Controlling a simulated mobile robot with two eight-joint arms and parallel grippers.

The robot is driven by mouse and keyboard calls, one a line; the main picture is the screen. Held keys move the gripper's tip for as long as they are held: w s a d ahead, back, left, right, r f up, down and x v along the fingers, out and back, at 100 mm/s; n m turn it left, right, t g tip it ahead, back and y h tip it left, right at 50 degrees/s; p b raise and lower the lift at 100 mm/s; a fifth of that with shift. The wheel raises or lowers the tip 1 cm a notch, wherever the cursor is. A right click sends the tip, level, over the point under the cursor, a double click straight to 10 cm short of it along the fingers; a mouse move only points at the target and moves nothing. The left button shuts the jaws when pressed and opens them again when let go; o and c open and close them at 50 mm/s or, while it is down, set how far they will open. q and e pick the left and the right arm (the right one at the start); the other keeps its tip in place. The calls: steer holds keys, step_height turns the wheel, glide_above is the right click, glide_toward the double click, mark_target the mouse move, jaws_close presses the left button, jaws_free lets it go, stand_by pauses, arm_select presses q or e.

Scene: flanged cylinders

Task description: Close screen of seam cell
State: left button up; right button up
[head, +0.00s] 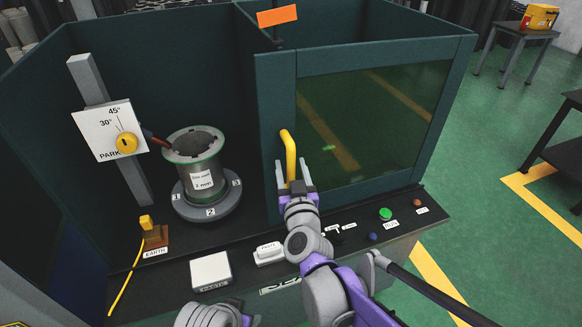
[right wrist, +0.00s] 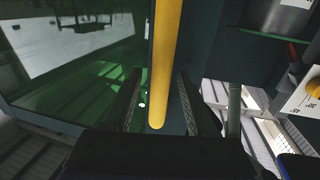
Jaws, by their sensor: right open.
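The seam cell's screen is a dark green framed panel with a tinted window (head: 375,120); it covers the right part of the cell, and the left part stands open. A yellow upright handle (head: 290,155) is on the screen's left edge. My right gripper (head: 296,188) is at the lower end of the handle. In the right wrist view the yellow handle (right wrist: 165,65) runs between the two open fingers of my right gripper (right wrist: 158,100), with a gap visible on both sides. My left gripper's fingers are not in view.
In the open part, a flanged cylinder (head: 198,165) stands on a numbered round base (head: 207,203). A torch on a post with an angle plate (head: 105,133) points at it. A yellow earth clamp (head: 147,223), labels and buttons (head: 385,214) line the front ledge.

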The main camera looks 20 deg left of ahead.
jaws_close()
stand_by(0.3)
stand_by(1.2)
